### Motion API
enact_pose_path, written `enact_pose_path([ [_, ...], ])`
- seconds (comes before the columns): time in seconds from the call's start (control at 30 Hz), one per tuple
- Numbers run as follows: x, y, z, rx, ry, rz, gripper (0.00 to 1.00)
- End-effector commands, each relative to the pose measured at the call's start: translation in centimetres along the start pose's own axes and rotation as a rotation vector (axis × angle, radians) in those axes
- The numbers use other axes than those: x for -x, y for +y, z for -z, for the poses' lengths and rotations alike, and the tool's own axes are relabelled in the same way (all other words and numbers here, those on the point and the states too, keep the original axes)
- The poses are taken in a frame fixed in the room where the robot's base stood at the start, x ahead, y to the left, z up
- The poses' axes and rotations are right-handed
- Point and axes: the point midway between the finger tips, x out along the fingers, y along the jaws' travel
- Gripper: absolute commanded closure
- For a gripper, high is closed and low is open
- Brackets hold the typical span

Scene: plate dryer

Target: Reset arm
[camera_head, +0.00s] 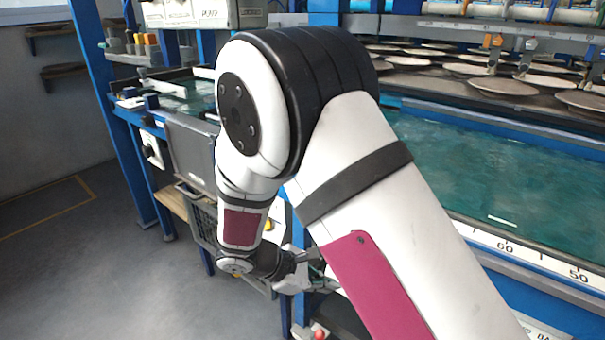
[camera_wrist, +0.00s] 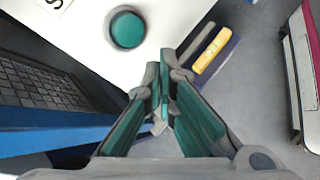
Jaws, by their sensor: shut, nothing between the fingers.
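My arm crosses the middle of the head view, bent at a large black joint, with its far end hanging low. My gripper (camera_head: 325,283) is partly hidden there behind my own arm link. In the wrist view my gripper (camera_wrist: 162,95) has its teal-padded fingers together with nothing between them. Beyond the fingertips are a white panel (camera_wrist: 80,38) with a round green button (camera_wrist: 127,29) and a yellow piece (camera_wrist: 211,50).
A blue-framed tank of greenish water (camera_head: 480,170) with a numbered scale fills the right side. Round plates (camera_head: 503,87) lie behind it. A dark crate (camera_head: 205,222) stands beside my forearm. Grey floor (camera_head: 90,270) at the left is clear.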

Motion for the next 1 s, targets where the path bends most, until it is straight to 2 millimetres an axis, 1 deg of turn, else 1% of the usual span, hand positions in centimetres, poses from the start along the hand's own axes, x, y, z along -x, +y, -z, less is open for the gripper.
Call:
enact_pose_path([
  [0.03,0.7,0.3,-2.2,-0.062,0.01,0.028,1.0],
  [0.07,1.0,0.4,-3.5,-0.097,0.014,0.045,1.0],
  [0.1,1.4,0.3,-5.2,-0.143,0.018,0.071,1.0],
  [0.17,2.1,0.1,-7.7,-0.216,0.028,0.109,1.0],
  [0.2,2.5,-0.1,-9.4,-0.266,0.035,0.136,1.0],
  [0.27,3.1,-0.6,-11.8,-0.335,0.044,0.174,1.0],
  [0.3,3.5,-1.1,-13.2,-0.379,0.051,0.199,1.0],
  [0.37,4.0,-1.8,-15.4,-0.445,0.061,0.236,1.0],
  [0.5,5.3,-4.0,-20.1,-0.602,0.09,0.324,1.0],
  [0.57,5.9,-5.2,-22.0,-0.67,0.105,0.362,1.0],
  [0.6,6.2,-6.1,-23.1,-0.714,0.115,0.388,1.0],
  [0.7,7.2,-8.4,-25.7,-0.822,0.142,0.45,1.0],
  [0.8,8.2,-10.9,-27.8,-0.929,0.172,0.512,1.0],
  [0.87,8.7,-12.4,-28.9,-0.992,0.192,0.548,1.0],
  [0.9,9.1,-13.5,-29.4,-1.031,0.205,0.571,1.0],
  [1.0,10.1,-16.1,-30.6,-1.13,0.243,0.627,1.0],
])
